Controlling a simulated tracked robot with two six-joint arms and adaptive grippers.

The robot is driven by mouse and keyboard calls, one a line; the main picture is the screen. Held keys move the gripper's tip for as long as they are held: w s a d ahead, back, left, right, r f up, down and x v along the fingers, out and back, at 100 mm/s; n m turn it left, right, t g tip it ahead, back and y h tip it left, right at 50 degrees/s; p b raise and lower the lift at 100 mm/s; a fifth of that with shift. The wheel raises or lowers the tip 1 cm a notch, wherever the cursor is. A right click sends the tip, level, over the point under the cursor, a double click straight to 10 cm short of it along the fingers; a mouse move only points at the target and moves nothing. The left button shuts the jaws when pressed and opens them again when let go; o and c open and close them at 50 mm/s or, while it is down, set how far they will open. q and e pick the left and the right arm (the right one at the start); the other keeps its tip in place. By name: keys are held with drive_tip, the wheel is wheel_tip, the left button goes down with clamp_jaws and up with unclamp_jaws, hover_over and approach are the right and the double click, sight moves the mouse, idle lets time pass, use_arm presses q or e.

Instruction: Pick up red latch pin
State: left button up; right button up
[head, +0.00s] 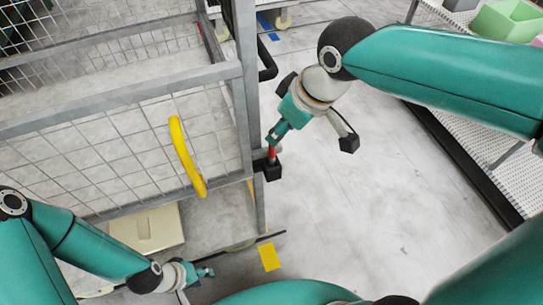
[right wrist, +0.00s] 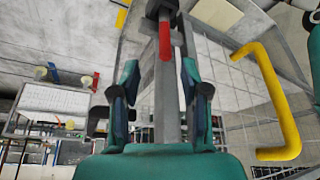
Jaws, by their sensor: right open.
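The red latch pin (head: 272,153) stands upright in a black latch block (head: 273,172) on the corner post of a grey mesh cage. In the right wrist view the red pin (right wrist: 164,40) shows ahead of the fingers, roughly in line with the gap between them. My right gripper (head: 277,135) is just above the pin in the head view. Its two fingers (right wrist: 158,85) are apart, with nothing held between them. My left gripper (head: 206,272) is low at the bottom left, away from the pin; it is too small to tell its opening.
The mesh cage door carries a yellow handle (head: 186,155), also in the right wrist view (right wrist: 272,95). A black bar handle (head: 268,62) juts out behind the post. A shelf with a green bin (head: 505,20) stands at the right. The floor between is clear, with a yellow mark (head: 268,257).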

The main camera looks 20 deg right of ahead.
hover_over(272, 158)
drive_tip(key=shift+w+d+f, duration=0.1)
drive_tip(key=shift+w+f, duration=0.15)
drive_tip(key=shift+f, duration=1.05)
drive_tip(key=shift+w+f, duration=0.2)
drive_tip(key=shift+f, duration=1.05)
drive_tip(key=shift+c, duration=0.3)
clamp_jaws()
